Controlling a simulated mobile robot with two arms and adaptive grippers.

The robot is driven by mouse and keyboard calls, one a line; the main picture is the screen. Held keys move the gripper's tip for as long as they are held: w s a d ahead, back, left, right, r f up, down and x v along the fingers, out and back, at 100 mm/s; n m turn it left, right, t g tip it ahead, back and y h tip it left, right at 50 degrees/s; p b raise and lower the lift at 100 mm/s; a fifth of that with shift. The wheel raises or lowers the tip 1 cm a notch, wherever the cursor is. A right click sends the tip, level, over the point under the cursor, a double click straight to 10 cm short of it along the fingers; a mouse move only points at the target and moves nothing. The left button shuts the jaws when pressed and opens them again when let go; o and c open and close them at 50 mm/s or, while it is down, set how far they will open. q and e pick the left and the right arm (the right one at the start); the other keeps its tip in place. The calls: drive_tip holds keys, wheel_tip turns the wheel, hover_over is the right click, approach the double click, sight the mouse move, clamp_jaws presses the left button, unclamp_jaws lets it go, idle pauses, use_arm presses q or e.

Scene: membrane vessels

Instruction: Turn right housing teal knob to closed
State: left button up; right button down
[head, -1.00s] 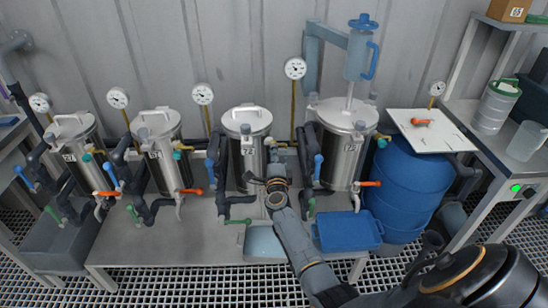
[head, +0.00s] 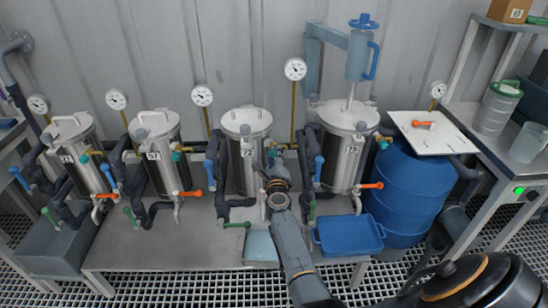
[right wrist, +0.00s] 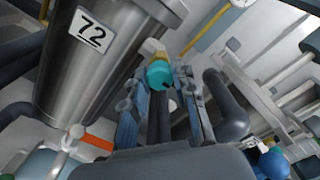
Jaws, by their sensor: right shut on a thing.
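The steel housing labelled 72 (head: 238,150) stands on the bench, left of the larger steel vessel labelled 75 (head: 343,150). In the right wrist view, housing 72 (right wrist: 110,60) fills the upper left. A teal knob (right wrist: 160,73) on a pale and yellow fitting shows beside it. My right gripper (right wrist: 163,82) is shut on this teal knob, one finger on each side. In the head view my right gripper (head: 272,160) is at the right side of housing 72 and hides the knob. My left gripper is not in view.
Dark pipes with a blue lever (head: 319,166) stand just right of the gripper. An orange lever (head: 370,185) is on vessel 75. A blue tray (head: 349,237) lies at the bench front. A blue barrel (head: 408,190) stands at right. More housings stand at left.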

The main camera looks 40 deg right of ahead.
drive_tip(key=shift+f, duration=0.15)
drive_tip(key=c, duration=1.1)
unclamp_jaws()
drive_tip(key=shift+o, duration=0.2)
